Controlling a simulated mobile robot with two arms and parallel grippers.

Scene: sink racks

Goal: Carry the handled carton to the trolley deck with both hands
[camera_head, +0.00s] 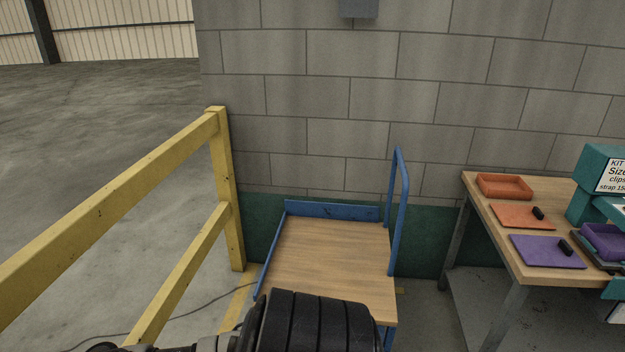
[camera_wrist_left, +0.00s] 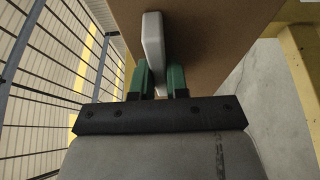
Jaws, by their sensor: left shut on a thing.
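In the left wrist view the brown carton (camera_wrist_left: 222,40) fills the upper middle, with a pale handle (camera_wrist_left: 153,42) standing out from its face. My left gripper (camera_wrist_left: 160,80) has its green fingers on either side of this handle and is shut on it. The trolley deck (camera_head: 335,255) is a bare wooden board with a low blue lip at the back, in the middle of the head view. A black part of my arm covers its near edge. The carton and both grippers are outside the head view. My right gripper shows in neither view.
A yellow railing (camera_head: 110,213) runs left of the trolley. The trolley's blue push handle (camera_head: 402,205) rises on its right side. A workbench (camera_head: 483,207) with trays and boxes stands right. A block wall (camera_head: 330,90) closes off the back. A wire mesh (camera_wrist_left: 45,75) shows in the wrist view.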

